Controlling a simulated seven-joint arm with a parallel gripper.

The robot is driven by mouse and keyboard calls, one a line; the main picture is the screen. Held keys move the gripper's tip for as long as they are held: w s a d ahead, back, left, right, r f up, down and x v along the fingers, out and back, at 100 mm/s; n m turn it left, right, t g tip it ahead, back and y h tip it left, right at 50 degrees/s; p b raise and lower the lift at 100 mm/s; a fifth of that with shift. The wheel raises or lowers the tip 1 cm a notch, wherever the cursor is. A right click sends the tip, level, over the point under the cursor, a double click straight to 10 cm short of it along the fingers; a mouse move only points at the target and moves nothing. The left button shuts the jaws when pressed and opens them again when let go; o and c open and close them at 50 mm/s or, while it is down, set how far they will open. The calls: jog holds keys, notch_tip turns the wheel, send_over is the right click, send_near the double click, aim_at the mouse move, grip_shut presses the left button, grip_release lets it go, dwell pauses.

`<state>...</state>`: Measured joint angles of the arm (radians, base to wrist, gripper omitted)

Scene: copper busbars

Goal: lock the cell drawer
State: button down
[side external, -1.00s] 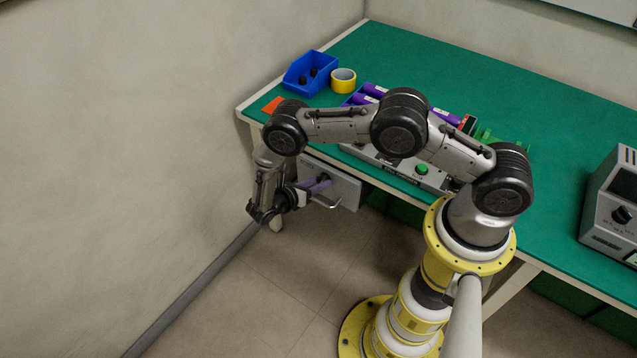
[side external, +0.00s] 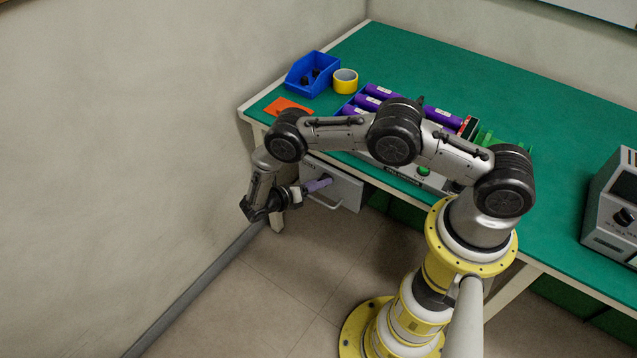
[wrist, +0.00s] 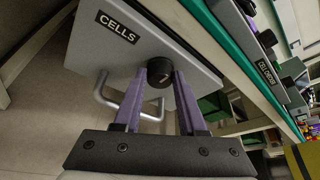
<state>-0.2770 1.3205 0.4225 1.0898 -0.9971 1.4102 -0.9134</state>
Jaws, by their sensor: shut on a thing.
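The cell drawer (side external: 343,184) is a grey unit under the bench's front edge at the left in the side view. In the wrist view its grey front (wrist: 88,50) has a black "CELLS" label and a bent metal handle (wrist: 129,109). A round black lock knob (wrist: 160,72) with a pale mark sits on the front above the handle. My gripper (wrist: 161,77) has purple fingers, shut on the knob from both sides. In the side view my gripper (side external: 326,183) reaches the drawer front from the left; the knob is hidden there.
The green bench (side external: 437,72) carries a blue bin (side external: 311,72), yellow tape roll (side external: 345,81), orange card (side external: 288,106), and several purple cells (side external: 384,92). A grey instrument (side external: 612,210) stands at the right. The wall is close on the left; floor in front is clear.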

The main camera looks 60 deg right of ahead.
jog(key=shift+c, duration=2.3)
grip_release()
jog(key=shift+a, duration=0.1)
jog(key=v, duration=1.3)
jog(key=shift+a+r, duration=0.15)
jog(key=shift+a, duration=0.15)
jog(key=shift+w+d, duration=0.1)
